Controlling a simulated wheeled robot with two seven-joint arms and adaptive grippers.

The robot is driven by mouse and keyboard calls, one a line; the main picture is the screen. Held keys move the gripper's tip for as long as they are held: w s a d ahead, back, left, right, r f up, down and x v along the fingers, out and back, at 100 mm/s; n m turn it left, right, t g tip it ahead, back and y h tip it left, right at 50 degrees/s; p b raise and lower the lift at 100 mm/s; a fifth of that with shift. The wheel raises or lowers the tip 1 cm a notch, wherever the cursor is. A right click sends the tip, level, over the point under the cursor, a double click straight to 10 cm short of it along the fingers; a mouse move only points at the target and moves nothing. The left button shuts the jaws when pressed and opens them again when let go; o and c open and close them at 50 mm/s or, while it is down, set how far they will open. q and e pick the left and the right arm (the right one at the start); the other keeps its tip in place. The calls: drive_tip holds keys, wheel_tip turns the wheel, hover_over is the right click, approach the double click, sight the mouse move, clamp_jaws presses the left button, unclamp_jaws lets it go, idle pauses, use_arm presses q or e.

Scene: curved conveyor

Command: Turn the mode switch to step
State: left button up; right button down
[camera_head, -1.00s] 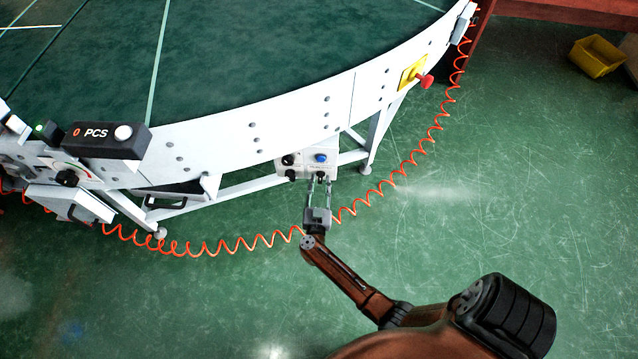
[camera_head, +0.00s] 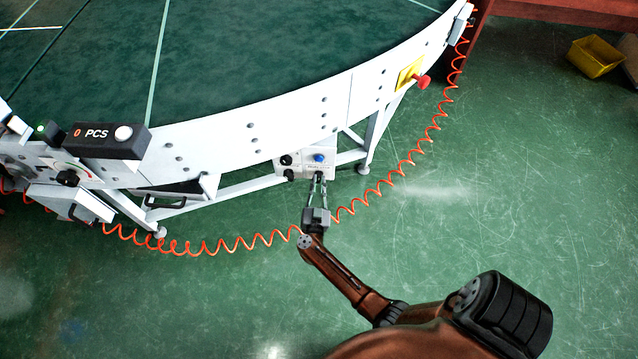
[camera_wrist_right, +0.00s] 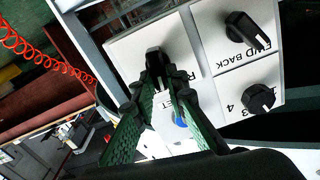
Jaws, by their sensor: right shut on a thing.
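The control box (camera_head: 305,163) hangs under the curved conveyor's white side wall. On it, a black switch knob (camera_wrist_right: 155,55) sits below the blue button (camera_head: 319,157) in the head view. My right gripper (camera_head: 319,178) reaches up to the box and is shut on this knob; in the wrist view the fingertips (camera_wrist_right: 154,66) meet at it. The label beside the knob is mostly hidden by the fingers, so its setting cannot be read. The blue button also shows in the wrist view (camera_wrist_right: 181,123), partly behind a finger. My left gripper is out of view.
Two other black knobs, one marked FWD BACK (camera_wrist_right: 243,28) and one with numbers (camera_wrist_right: 258,98), are close by on the box. An orange coiled cable (camera_head: 240,244) runs past my right gripper. A red emergency knob (camera_head: 423,82) is farther right. Open green floor lies in front.

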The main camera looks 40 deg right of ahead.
drive_tip(key=shift+s+m+p, duration=0.1)
drive_tip(key=shift+m+p, duration=0.2)
drive_tip(key=shift+m, duration=0.7)
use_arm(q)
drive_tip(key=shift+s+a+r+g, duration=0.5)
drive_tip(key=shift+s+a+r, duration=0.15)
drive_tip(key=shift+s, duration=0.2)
use_arm(e)
drive_tip(key=shift+f+m, duration=0.15)
drive_tip(key=shift+m, duration=0.85)
drive_tip(key=shift+s, duration=0.1)
drive_tip(key=c, duration=1.9)
unclamp_jaws()
drive_tip(key=shift+d, duration=0.1)
drive_tip(key=shift+c, duration=0.2)
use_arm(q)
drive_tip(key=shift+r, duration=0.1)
